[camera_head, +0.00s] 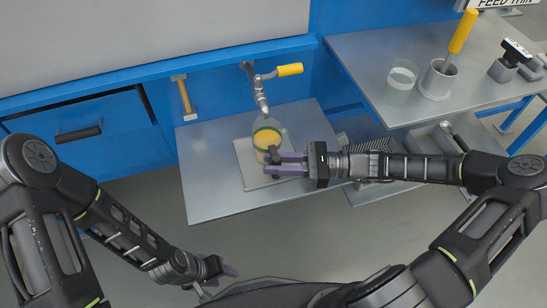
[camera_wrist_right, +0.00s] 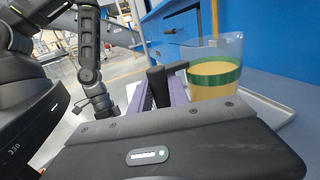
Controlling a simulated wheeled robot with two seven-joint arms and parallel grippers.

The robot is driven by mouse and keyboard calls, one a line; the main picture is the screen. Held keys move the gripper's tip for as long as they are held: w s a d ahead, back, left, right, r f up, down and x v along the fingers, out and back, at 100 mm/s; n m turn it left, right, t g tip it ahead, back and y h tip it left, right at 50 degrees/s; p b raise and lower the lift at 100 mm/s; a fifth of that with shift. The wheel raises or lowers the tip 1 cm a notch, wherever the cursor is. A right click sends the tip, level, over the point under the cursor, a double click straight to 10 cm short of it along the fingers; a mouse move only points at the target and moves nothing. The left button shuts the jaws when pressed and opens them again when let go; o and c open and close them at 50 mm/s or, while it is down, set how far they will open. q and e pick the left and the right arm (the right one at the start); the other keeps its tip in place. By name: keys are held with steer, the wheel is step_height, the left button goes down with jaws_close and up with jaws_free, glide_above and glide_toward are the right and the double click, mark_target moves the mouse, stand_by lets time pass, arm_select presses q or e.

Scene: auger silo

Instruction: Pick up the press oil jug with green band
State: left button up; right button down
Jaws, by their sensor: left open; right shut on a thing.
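The press oil jug (camera_head: 266,138) is a clear jug with a green band and yellow oil inside. It stands upright at the tray under the spout in the head view. In the right wrist view the jug (camera_wrist_right: 214,72) is just beyond the fingers. My right gripper (camera_head: 272,162) reaches in from the right, its purple fingers shut on the jug's black handle (camera_wrist_right: 163,82). The fingers hide part of the jug's near side. My left gripper (camera_head: 229,271) is low at the front, open and empty, away from the jug.
A spout with a yellow lever (camera_head: 289,69) hangs just above the jug. The pale tray (camera_head: 246,172) lies on a grey shelf (camera_head: 205,205). On the right bench (camera_head: 350,60) stand a clear beaker (camera_head: 401,80), a metal cup (camera_head: 437,80) with a yellow-handled tool, and a black-handled item (camera_head: 516,50).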

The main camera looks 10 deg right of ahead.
mark_target(276, 158)
arm_select(q)
steer(key=shift+r, duration=0.1)
arm_select(e)
steer(key=shift+r, duration=0.3)
steer(key=shift+r+p, duration=0.7)
steer(key=shift+r, duration=0.85)
arm_select(q)
steer(key=shift+r+p, duration=1.65)
steer(key=shift+r, duration=0.65)
arm_select(e)
steer(key=s+d, duration=0.1)
steer(key=s, duration=1.7)
steer(key=shift+d, duration=0.1)
